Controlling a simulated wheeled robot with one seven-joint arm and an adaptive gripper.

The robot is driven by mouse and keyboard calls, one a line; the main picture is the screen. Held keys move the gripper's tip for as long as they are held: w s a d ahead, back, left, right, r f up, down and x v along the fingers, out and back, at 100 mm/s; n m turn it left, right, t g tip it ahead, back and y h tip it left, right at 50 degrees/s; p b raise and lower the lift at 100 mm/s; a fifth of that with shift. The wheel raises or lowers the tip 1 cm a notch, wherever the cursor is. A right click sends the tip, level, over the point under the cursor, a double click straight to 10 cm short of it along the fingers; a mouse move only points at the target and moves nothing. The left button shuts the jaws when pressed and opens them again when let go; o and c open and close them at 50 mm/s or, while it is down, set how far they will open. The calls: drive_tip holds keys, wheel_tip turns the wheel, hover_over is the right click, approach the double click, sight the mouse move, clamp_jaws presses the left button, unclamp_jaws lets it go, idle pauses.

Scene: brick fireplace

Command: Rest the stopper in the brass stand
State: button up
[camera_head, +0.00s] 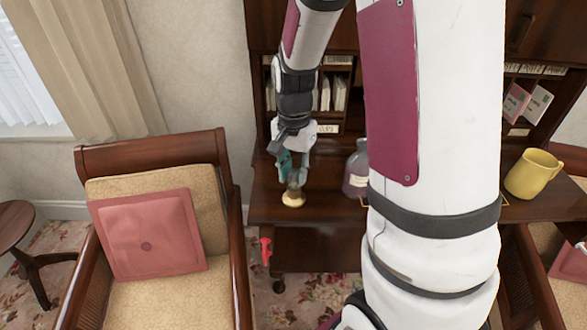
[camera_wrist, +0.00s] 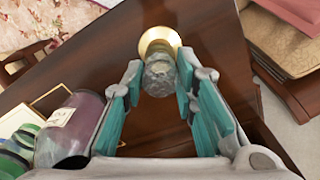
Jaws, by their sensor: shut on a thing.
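The stopper (camera_wrist: 159,75) is a faceted, clear grey glass piece between my fingertips in the wrist view. My gripper (camera_head: 293,168) has teal finger pads and is shut on it, pointing down at the desk. The brass stand (camera_head: 293,199) is a small, round golden piece on the desk near its left end. It also shows in the wrist view (camera_wrist: 160,36), partly hidden behind the stopper. The stopper overlaps the stand in both views. I cannot tell whether it touches the stand or hangs just above it.
A glass bottle with purple contents (camera_head: 355,172) stands right of the gripper, partly behind my arm. A yellow mug (camera_head: 533,173) stands farther right. Shelves with papers (camera_head: 334,92) rise behind the desk. An armchair with a pink cushion (camera_head: 148,236) is at left.

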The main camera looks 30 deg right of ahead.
sight(294, 170)
drive_tip(key=shift+f, duration=0.7)
drive_tip(key=o, duration=1.1)
drive_tip(key=shift+c, duration=0.2)
drive_tip(key=shift+r, duration=0.1)
wheel_tip(294, 170, up, 12)
drive_tip(key=s+a+r+n+t+b, duration=0.1)
drive_tip(key=s+a+r+n+t, duration=0.4)
drive_tip(key=s+a+r+n, duration=0.3)
drive_tip(key=s+a+n, duration=0.3)
drive_tip(key=s+n, duration=0.1)
drive_tip(key=s, duration=0.2)
drive_tip(key=shift+s+t, duration=0.25)
drive_tip(key=shift+t, duration=0.05)
